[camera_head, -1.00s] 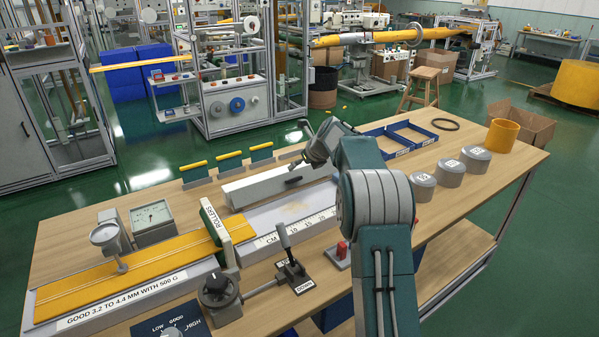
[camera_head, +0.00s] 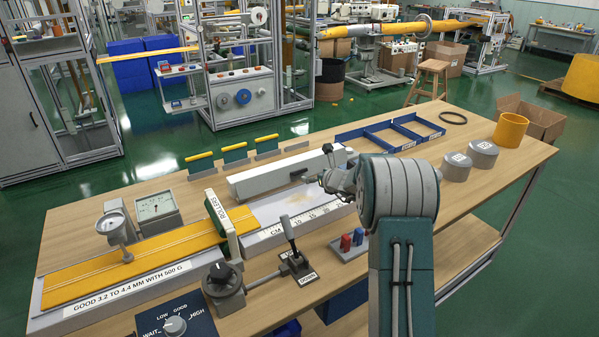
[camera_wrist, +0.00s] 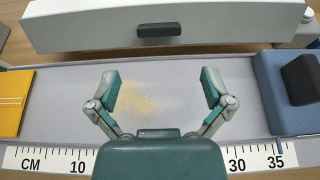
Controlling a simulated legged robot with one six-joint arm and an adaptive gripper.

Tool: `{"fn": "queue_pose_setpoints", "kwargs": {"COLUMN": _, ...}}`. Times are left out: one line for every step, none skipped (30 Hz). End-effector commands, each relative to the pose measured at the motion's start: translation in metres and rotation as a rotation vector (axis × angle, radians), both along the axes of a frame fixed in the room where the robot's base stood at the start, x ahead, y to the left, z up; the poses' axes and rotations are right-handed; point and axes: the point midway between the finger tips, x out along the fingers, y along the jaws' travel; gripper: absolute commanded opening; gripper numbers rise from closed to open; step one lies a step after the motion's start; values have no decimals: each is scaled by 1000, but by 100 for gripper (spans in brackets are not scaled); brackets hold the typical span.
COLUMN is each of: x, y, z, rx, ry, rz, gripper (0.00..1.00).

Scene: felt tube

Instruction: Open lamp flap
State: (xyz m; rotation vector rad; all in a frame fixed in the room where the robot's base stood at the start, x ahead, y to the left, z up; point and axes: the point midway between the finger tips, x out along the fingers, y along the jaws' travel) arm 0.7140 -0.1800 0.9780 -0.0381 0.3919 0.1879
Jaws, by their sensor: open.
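A long pale grey housing (camera_head: 270,181), which looks like the lamp flap, lies along the back of the ruled light-grey bed. It is down, with a dark handle (camera_head: 298,173) on its front face. In the wrist view the flap (camera_wrist: 90,28) spans the top, with its handle (camera_wrist: 159,30) near the middle. My gripper (camera_wrist: 162,90) is open and empty over the bed, its fingers wide apart on the near side of the handle and not touching it. In the head view my gripper (camera_head: 328,182) is partly hidden by my arm, just right of the handle.
The ruled bed (camera_wrist: 60,105) has a yellowish dusty patch. A blue block with a black pad (camera_wrist: 300,78) stands at its right, yellow felt (camera_wrist: 12,100) at its left. A lever (camera_head: 290,235) and red and blue pegs (camera_head: 346,243) stand in front.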

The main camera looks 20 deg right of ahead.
Motion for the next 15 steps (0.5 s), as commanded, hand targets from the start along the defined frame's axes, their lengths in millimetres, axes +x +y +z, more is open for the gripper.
{"fn": "queue_pose_setpoints", "kwargs": {"x": 6, "y": 2, "z": -4, "rx": 1, "ry": 2, "rz": 3, "gripper": 100}}
{"fn": "queue_pose_setpoints", "kwargs": {"x": 10, "y": 3, "z": -5, "rx": 1, "ry": 1, "rz": 3, "gripper": 100}}
{"fn": "queue_pose_setpoints", "kwargs": {"x": 16, "y": 4, "z": -9, "rx": 0, "ry": 1, "rz": 3, "gripper": 100}}
{"fn": "queue_pose_setpoints", "kwargs": {"x": 21, "y": 5, "z": -11, "rx": 0, "ry": 1, "rz": 3, "gripper": 100}}
{"fn": "queue_pose_setpoints", "kwargs": {"x": 26, "y": 6, "z": -12, "rx": 0, "ry": 1, "rz": 3, "gripper": 100}}
{"fn": "queue_pose_setpoints", "kwargs": {"x": 33, "y": 8, "z": -15, "rx": 1, "ry": 1, "rz": 4, "gripper": 100}}
{"fn": "queue_pose_setpoints", "kwargs": {"x": 37, "y": 8, "z": -17, "rx": 0, "ry": 1, "rz": 4, "gripper": 100}}
{"fn": "queue_pose_setpoints", "kwargs": {"x": 42, "y": 9, "z": -19, "rx": 0, "ry": 1, "rz": 4, "gripper": 100}}
{"fn": "queue_pose_setpoints", "kwargs": {"x": 48, "y": 10, "z": -22, "rx": 0, "ry": 1, "rz": 3, "gripper": 100}}
{"fn": "queue_pose_setpoints", "kwargs": {"x": 52, "y": 11, "z": -23, "rx": 0, "ry": 1, "rz": 3, "gripper": 100}}
{"fn": "queue_pose_setpoints", "kwargs": {"x": 56, "y": 12, "z": -25, "rx": 0, "ry": 0, "rz": 3, "gripper": 100}}
{"fn": "queue_pose_setpoints", "kwargs": {"x": 62, "y": 14, "z": -28, "rx": 0, "ry": 1, "rz": 4, "gripper": 100}}
{"fn": "queue_pose_setpoints", "kwargs": {"x": 66, "y": 14, "z": -29, "rx": 0, "ry": 0, "rz": 4, "gripper": 100}}
{"fn": "queue_pose_setpoints", "kwargs": {"x": 70, "y": 15, "z": -31, "rx": 1, "ry": 0, "rz": 4, "gripper": 100}}
{"fn": "queue_pose_setpoints", "kwargs": {"x": 74, "y": 15, "z": -33, "rx": 1, "ry": 1, "rz": 3, "gripper": 100}}
